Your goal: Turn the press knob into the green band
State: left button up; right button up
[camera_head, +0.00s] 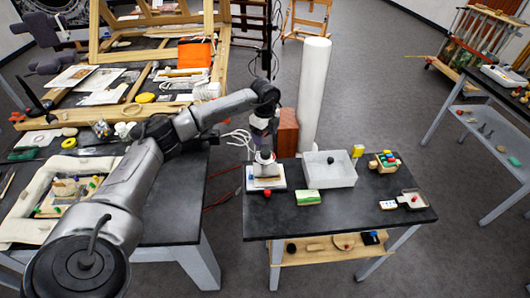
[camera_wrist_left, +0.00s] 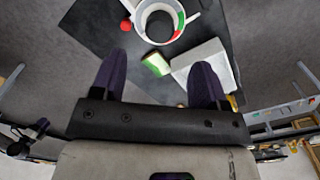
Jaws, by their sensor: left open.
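The white press (camera_head: 265,172) stands at the left end of the small dark table. In the left wrist view its round white knob area (camera_wrist_left: 143,25) shows at the top, a ring with a grey middle and a band (camera_wrist_left: 178,31) with green and red parts. My left gripper (camera_head: 263,138) hangs over the press from above. In the left wrist view its two purple fingers (camera_wrist_left: 158,65) are spread with nothing between them. The ring lies beyond the fingertips. Whether any finger touches the knob I cannot tell. My right gripper is out of view.
A green and white block (camera_head: 307,197) and a white tray (camera_head: 342,174) holding a dark ball stand right of the press. A red ball (camera_head: 267,194) sits at its front. A white column (camera_head: 314,95) rises behind. The table's front right middle is clear.

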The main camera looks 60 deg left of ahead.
aim_at(265, 152)
pick_arm(q)
notch_tip(265, 152, down, 8)
jog(key=shift+f, duration=0.25)
dwell(0.4)
jog(key=c, duration=0.9)
